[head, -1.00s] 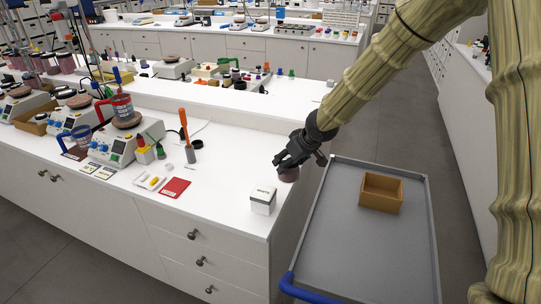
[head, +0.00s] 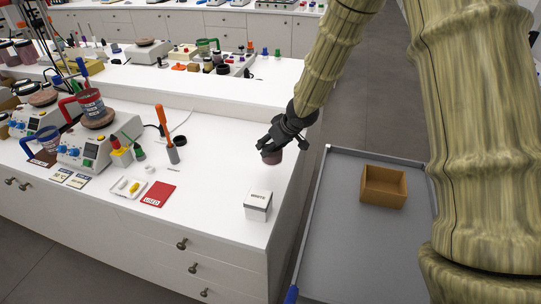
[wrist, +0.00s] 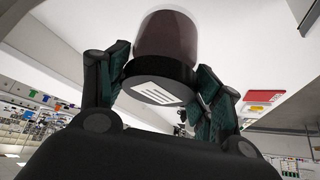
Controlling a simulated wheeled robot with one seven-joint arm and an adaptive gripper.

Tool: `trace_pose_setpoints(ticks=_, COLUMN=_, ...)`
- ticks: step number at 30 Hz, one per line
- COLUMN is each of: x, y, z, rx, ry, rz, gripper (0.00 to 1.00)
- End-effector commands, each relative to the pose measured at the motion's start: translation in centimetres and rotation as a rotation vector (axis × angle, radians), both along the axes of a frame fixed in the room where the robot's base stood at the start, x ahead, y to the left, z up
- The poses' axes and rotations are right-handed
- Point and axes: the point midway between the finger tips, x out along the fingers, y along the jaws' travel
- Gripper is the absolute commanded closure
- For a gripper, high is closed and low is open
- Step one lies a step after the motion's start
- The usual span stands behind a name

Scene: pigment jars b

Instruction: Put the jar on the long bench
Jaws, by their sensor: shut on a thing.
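The jar (head: 271,157) has dark red contents and shows at the tips of my gripper (head: 278,143) in the head view. In the wrist view the jar (wrist: 166,38) has a clear body and a black lid with a pale label, and my gripper (wrist: 160,80) is shut around the lid. The jar is over the right end of the long white bench (head: 218,165). I cannot tell whether its base touches the bench top.
A white box (head: 258,205) stands near the bench's front right corner. A red card (head: 160,194), a small tray (head: 128,188) and an orange-handled tool (head: 168,135) are further left. A grey cart (head: 345,240) with a wooden box (head: 384,186) stands right of the bench.

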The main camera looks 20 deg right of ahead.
Motion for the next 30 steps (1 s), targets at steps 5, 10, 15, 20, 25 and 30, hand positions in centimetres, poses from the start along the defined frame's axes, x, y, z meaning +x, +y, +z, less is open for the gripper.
trace_pose_setpoints(ticks=5, x=0.7, y=0.3, z=-1.5, rx=0.003, ry=0.009, rz=0.002, gripper=0.63)
trace_pose_setpoints(ticks=10, x=0.6, y=0.3, z=-2.8, rx=-0.001, ry=0.009, rz=0.004, gripper=0.63)
trace_pose_setpoints(ticks=15, x=0.8, y=0.2, z=-4.8, rx=0.0, ry=0.01, rz=0.002, gripper=0.63)
trace_pose_setpoints(ticks=20, x=0.9, y=0.3, z=-5.5, rx=0.002, ry=0.008, rz=0.003, gripper=0.63)
trace_pose_setpoints(ticks=25, x=0.9, y=0.4, z=-5.5, rx=0.002, ry=0.008, rz=0.003, gripper=0.63)
trace_pose_setpoints(ticks=30, x=0.9, y=0.3, z=-5.8, rx=0.002, ry=0.008, rz=0.003, gripper=0.63)
